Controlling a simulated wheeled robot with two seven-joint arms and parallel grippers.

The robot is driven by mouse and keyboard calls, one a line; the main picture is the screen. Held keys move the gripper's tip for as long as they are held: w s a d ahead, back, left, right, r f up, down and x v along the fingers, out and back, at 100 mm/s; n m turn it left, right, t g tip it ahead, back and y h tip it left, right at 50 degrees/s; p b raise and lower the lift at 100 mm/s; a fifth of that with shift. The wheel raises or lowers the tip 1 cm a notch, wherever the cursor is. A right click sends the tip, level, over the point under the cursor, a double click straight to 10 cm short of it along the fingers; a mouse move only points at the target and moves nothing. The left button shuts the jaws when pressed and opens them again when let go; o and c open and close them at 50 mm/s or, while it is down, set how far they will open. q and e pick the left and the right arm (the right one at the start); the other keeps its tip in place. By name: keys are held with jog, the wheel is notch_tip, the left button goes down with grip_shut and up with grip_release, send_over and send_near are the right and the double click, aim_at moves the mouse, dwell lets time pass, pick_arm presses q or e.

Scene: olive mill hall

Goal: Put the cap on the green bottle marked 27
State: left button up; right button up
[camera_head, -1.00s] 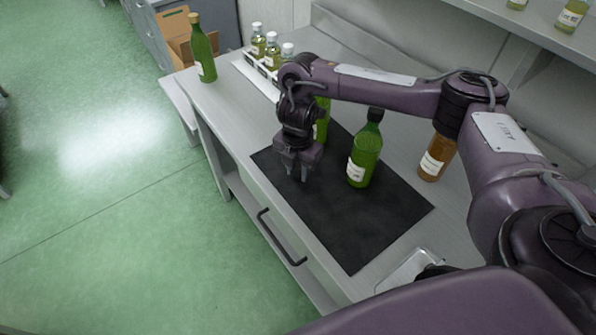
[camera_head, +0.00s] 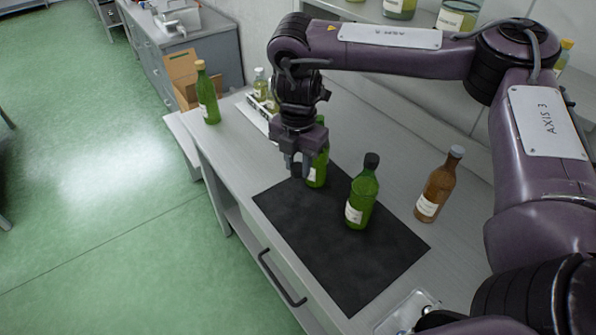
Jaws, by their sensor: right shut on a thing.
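My right gripper (camera_head: 297,171) points down over the far left part of the black mat (camera_head: 345,275). It is shut on a small dark thing, which looks like a cap, mostly hidden between the fingers. A green bottle (camera_head: 318,174) stands upright just behind and right of the fingers; the gripper hides its upper part, so I cannot tell whether it has a cap. Another green bottle (camera_head: 362,195) with a black cap stands upright on the mat, to the right. The numbers on the labels are too small to read. My left gripper is not in view.
A brown bottle (camera_head: 438,186) stands right of the mat. A green bottle (camera_head: 207,95) stands at the bench's far left corner. Small bottles (camera_head: 260,86) stand in a white rack behind the gripper. A metal tray (camera_head: 405,313) lies at the near end. The mat's near part is clear.

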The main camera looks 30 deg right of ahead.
jog(key=shift+r, duration=0.35)
jog(key=shift+f, duration=0.1)
jog(key=s+a+f+m+b, duration=0.2)
jog(key=m, duration=1)
jog(key=s+a+f+m+b, duration=0.2)
jog(key=a+m, duration=0.1)
jog(key=m, duration=0.9)
jog(key=shift+a+f, duration=0.2)
jog(key=shift+a, duration=0.15)
jog(key=shift+w, duration=0.15)
